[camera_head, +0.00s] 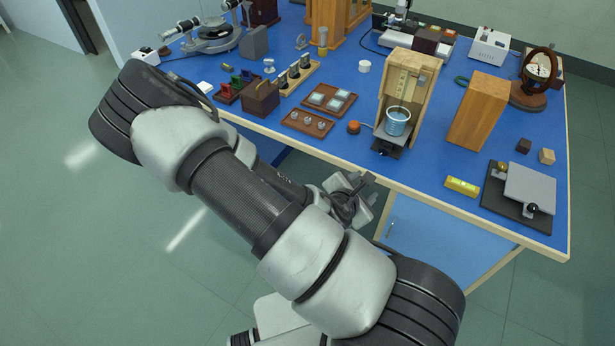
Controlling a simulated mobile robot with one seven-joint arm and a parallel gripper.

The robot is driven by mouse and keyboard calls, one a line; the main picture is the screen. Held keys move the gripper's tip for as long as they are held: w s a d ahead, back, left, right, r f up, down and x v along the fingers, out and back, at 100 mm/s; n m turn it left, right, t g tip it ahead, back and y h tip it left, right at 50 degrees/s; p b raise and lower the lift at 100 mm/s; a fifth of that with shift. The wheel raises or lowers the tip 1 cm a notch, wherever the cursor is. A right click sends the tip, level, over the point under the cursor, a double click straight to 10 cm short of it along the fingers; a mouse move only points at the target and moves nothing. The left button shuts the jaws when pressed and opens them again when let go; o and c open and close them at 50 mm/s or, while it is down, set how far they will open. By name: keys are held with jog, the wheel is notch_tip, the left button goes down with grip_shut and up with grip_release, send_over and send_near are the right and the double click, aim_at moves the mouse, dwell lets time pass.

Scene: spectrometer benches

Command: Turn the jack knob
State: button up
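A small dark lab jack (389,141) stands at the front edge of the blue table, at the open front of a wooden housing (428,95). A glass beaker (397,122) with bluish contents sits on its top plate. A dark part shows low at the jack's front, but it is too small to tell whether it is the knob. My gripper (366,192) is below and left of the jack in the picture, in front of the table edge and apart from the jack.
A wooden block (478,112) stands right of the housing. A yellow level (462,187) and a grey plate on a dark base (528,187) lie further right. An orange-brown knob-like object (353,127) and small trays (308,123) are to the left. Floor left of the table is clear.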

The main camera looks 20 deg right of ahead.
jog(key=a+r+m+g+y+p, duration=0.1)
jog(key=a+r+m+y, duration=0.2)
jog(key=a, duration=0.4)
jog(key=a+r+m+g+y+p, duration=0.1)
jog(key=a+r+m+g+y, duration=0.1)
jog(key=a+m, duration=0.6)
notch_tip(320, 180, up, 3)
jog(key=shift+w+f+y, duration=0.1)
jog(key=shift+w+y, duration=0.3)
jog(key=shift+y, duration=0.5)
jog(key=shift+f, duration=0.1)
